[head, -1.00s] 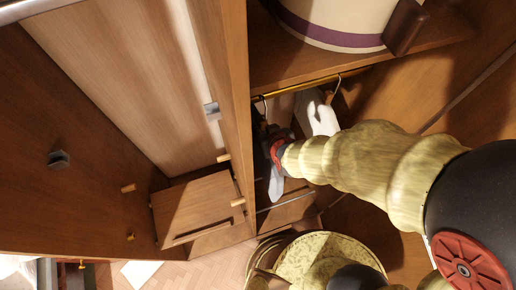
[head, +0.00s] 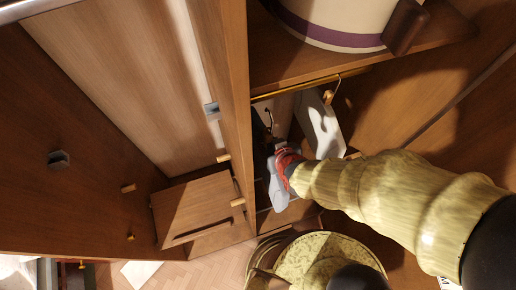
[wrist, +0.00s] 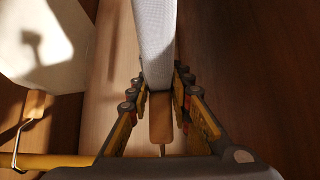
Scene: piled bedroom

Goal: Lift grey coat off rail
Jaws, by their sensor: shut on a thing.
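My gripper (head: 285,158) is inside the wardrobe, shut on the grey coat (head: 278,190) near its hanger. In the wrist view the coat (wrist: 156,40) and its wooden hanger neck (wrist: 160,122) lie between the fingers (wrist: 160,88). The hanger's dark hook (head: 268,119) shows below the brass rail (head: 300,88) in the head view, and looks apart from it. The coat's far side is hidden by my gripper and the wardrobe panel.
A white garment (head: 322,125) hangs from the rail at right, close to my gripper. A cream drum with a purple band (head: 325,22) stands on the shelf above. A wooden upright panel (head: 232,100) is close on the left.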

